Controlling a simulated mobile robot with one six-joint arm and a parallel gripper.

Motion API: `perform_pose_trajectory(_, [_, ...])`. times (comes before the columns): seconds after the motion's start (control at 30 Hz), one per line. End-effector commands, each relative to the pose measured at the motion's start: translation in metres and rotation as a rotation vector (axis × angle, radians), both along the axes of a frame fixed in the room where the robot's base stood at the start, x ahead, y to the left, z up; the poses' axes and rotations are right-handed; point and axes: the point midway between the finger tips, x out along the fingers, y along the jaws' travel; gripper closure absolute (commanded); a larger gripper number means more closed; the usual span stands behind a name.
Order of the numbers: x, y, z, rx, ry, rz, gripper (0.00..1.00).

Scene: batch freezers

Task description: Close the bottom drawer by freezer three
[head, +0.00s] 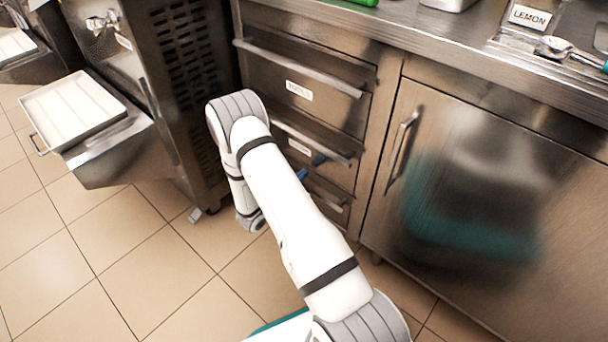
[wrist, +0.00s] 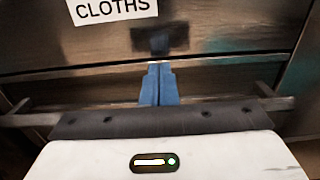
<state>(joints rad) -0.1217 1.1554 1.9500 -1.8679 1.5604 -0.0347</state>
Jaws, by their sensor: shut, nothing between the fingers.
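A stack of steel drawers stands left of a cabinet door. The bottom drawer (head: 333,205) is partly hidden behind my arm; I cannot tell exactly how far its front stands out. The middle drawer has a white label (head: 299,147). In the wrist view a label reading CLOTHS (wrist: 113,8) is on the front above a dark seam. My gripper (head: 319,160), with blue fingers, is shut and empty in front of the lower drawers. In the wrist view its fingertips (wrist: 158,68) point at the steel front near that seam. A bar handle (wrist: 285,103) crosses behind my gripper's body.
A freezer with a vented side (head: 180,50) stands left of the drawers. A white tray (head: 72,108) juts out from it over the tiled floor (head: 120,265). The cabinet door (head: 480,190) is shut at right. A worktop with a LEMON label (head: 530,17) runs above.

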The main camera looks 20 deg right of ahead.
Motion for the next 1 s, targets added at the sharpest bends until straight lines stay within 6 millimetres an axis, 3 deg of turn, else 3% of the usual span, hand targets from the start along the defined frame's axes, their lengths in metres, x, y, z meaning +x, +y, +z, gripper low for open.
perform_pose_trajectory(0.27, [-0.003,0.018,0.000,0.000,0.000,0.004,1.00])
perform_pose_trajectory(0.7, [-0.039,0.104,0.002,-0.001,0.002,0.001,1.00])
perform_pose_trajectory(1.0, [-0.050,0.125,0.000,0.000,0.001,-0.005,1.00])
